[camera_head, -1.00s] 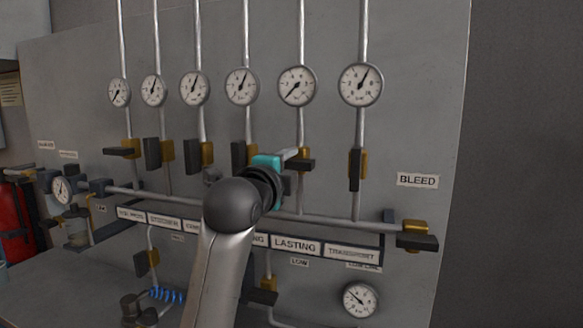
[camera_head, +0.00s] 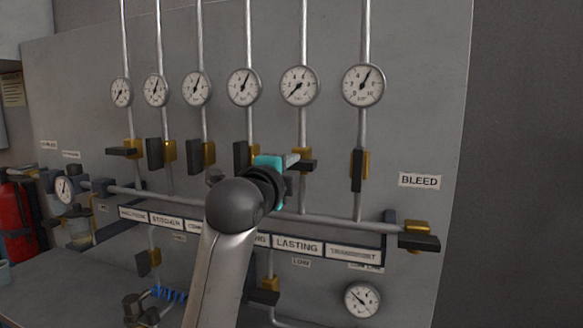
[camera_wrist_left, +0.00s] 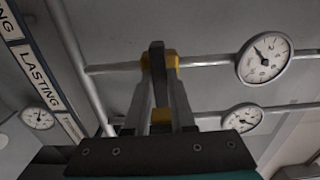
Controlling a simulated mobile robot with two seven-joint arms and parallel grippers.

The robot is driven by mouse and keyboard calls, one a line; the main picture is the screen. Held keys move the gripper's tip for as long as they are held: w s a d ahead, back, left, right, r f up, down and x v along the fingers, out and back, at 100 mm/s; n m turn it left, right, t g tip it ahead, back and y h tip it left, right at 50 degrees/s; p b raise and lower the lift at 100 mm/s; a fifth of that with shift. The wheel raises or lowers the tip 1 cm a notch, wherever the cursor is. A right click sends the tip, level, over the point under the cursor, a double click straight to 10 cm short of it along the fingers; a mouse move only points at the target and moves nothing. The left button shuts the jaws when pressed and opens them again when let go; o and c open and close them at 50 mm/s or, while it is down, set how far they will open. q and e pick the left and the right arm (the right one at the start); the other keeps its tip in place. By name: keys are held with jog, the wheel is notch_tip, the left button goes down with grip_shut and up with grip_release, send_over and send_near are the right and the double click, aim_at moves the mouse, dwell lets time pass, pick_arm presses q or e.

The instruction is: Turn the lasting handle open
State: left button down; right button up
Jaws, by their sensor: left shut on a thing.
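The lasting handle (camera_wrist_left: 157,62) is a dark lever on a brass valve (camera_wrist_left: 173,62). In the left wrist view it stands crosswise to its pipe, between the fingers of my left gripper (camera_wrist_left: 160,98). In the head view the same valve (camera_head: 304,155) sits below the fifth gauge, partly behind my left gripper (camera_head: 293,161), which is shut on the handle. The LASTING label (camera_head: 297,245) is below the manifold pipe. The gauge above the valve (camera_head: 299,86) has its needle pointing to the lower left. My right gripper is not in view.
Neighbouring valves have dark handles: one to the right (camera_head: 357,170) along its pipe, and one to the left (camera_head: 241,156) close to my wrist. A bleed valve (camera_head: 418,237) is at the panel's right edge. The manifold pipe (camera_head: 340,224) runs just below.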

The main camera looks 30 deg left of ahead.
pick_arm(q)
jog(key=shift+n+p, duration=8.2)
jog(key=shift+n, duration=0.8)
jog(key=c, duration=0.8)
grip_release()
jog(key=shift+o, duration=0.2)
